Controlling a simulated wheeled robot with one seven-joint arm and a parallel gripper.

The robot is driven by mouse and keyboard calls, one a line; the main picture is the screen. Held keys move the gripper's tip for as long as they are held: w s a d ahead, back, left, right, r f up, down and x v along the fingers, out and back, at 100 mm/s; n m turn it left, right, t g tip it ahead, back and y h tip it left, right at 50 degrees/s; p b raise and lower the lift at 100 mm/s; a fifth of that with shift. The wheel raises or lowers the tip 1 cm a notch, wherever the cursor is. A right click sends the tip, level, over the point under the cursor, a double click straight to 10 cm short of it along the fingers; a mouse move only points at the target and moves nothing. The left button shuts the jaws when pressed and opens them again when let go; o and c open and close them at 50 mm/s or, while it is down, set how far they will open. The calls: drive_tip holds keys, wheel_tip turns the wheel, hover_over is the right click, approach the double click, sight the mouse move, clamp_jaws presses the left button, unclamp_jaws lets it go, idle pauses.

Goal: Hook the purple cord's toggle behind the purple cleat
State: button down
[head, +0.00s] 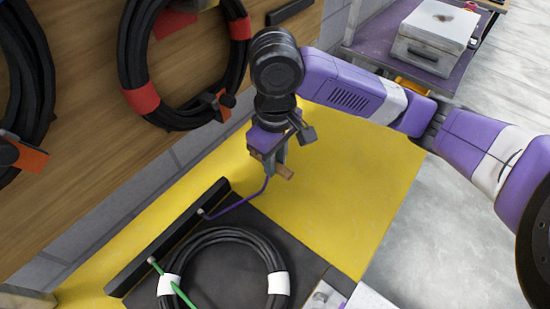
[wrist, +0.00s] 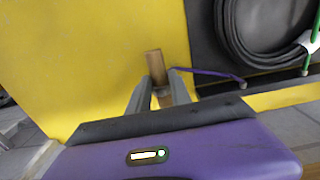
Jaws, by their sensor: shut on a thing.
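My gripper (head: 278,166) is shut on a brown wooden toggle (head: 285,173), held above the yellow surface. In the wrist view the toggle (wrist: 153,64) sticks out beyond the fingertips (wrist: 160,86). The purple cord (head: 240,205) runs from the toggle down to a small pale fitting on the black bar (head: 165,240). The cord also shows in the wrist view (wrist: 205,72), with a slight bend. I cannot make out the purple cleat in either view.
A black cable coil (head: 240,235) with white bands lies on a dark panel beside the bar. A green cord (head: 172,283) crosses it. More coils (head: 128,50) with red bands hang on the wooden wall. The yellow surface (head: 370,180) right of my gripper is bare.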

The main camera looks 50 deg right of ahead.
drive_tip(key=s+a+n+p, duration=0.5)
drive_tip(key=s+n+p, duration=0.1)
drive_tip(key=s+n, duration=0.2)
drive_tip(key=s+a+n+p, duration=0.5)
drive_tip(key=s+n, duration=0.3)
drive_tip(key=n, duration=0.2)
drive_tip(key=shift+s+a+p, duration=0.4)
drive_tip(key=shift+p, duration=0.05)
idle(0.7)
